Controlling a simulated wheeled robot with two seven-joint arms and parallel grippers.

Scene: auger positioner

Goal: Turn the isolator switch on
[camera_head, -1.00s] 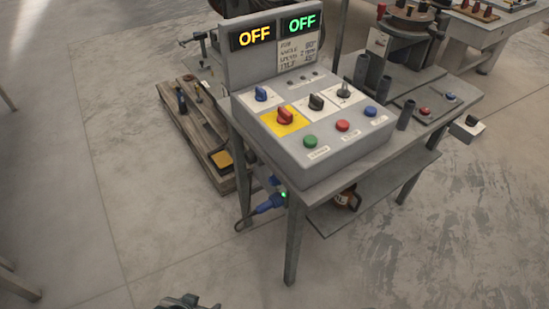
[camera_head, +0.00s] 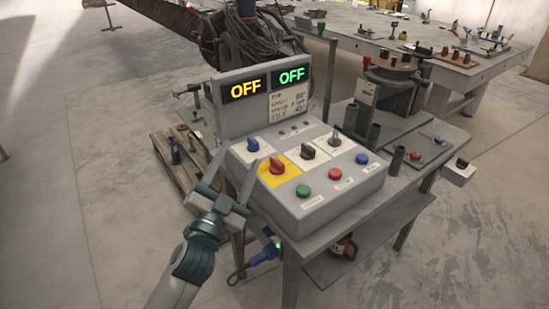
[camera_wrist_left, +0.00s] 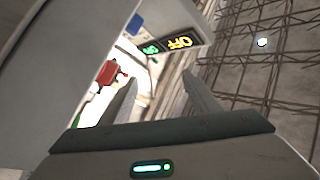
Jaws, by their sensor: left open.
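The isolator switch appears to be the red rotary knob (camera_head: 277,166) on a yellow plate (camera_head: 291,171), on the sloped face of a grey control box (camera_head: 318,199). My left gripper (camera_head: 243,156) is open and empty at the box's left front side, with its fingers pointing up and toward the panel. The red knob is just right of the fingers in the head view, apart from them. In the left wrist view the red knob (camera_wrist_left: 107,72) shows left of the fingers, outside the gap. My right gripper is not in view.
Two displays read OFF, one yellow (camera_head: 246,89) and one green (camera_head: 292,76). A blue knob (camera_head: 253,145), a black knob (camera_head: 308,151) and a toggle (camera_head: 335,138) sit near the red knob. Green (camera_head: 305,190), red (camera_head: 334,173) and blue (camera_head: 362,158) buttons line the front.

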